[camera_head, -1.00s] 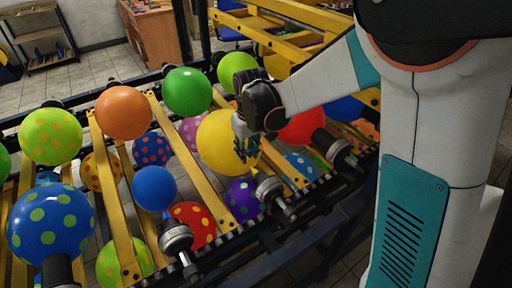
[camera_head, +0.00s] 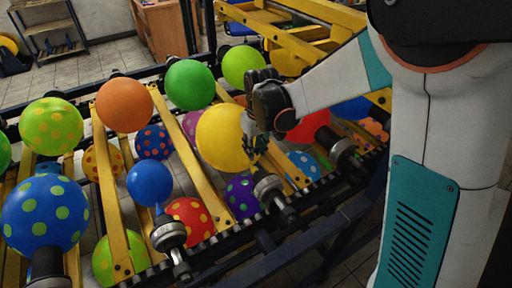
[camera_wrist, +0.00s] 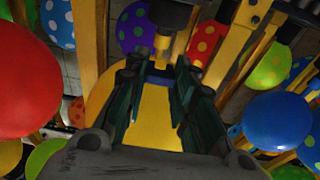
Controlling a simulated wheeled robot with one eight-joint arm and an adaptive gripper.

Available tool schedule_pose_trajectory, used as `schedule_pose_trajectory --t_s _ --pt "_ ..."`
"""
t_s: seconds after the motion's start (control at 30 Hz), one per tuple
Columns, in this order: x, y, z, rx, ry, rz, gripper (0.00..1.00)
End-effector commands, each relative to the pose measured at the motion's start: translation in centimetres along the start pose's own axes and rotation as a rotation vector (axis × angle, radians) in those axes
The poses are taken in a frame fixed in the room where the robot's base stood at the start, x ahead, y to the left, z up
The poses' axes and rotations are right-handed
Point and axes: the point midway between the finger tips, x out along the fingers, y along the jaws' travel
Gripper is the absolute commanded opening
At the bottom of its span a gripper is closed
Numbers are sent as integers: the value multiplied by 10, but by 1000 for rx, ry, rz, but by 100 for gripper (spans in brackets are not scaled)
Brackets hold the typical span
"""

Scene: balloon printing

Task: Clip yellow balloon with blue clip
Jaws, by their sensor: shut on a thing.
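The yellow balloon (camera_head: 220,138) sits on the rack in the head view, with my gripper (camera_head: 254,146) at its right side. In the wrist view the yellow balloon (camera_wrist: 152,118) fills the space behind and between the two dark green fingers of my gripper (camera_wrist: 155,72). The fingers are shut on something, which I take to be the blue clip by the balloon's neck. A metal nozzle (camera_head: 270,190) stands just below the balloon.
Other balloons crowd the rack: a green one (camera_head: 190,85), a red one (camera_head: 308,124) partly behind my arm, a plain blue one (camera_head: 150,183) and a dotted blue one (camera_head: 45,215). Yellow rails (camera_head: 188,150) run between them.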

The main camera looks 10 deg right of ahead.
Motion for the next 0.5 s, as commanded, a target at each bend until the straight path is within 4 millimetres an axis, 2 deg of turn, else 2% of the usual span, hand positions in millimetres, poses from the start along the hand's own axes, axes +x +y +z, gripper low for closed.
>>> schedule_pose_trajectory --t_s 0.5 --pt "29 0 -6 0 0 0 5"
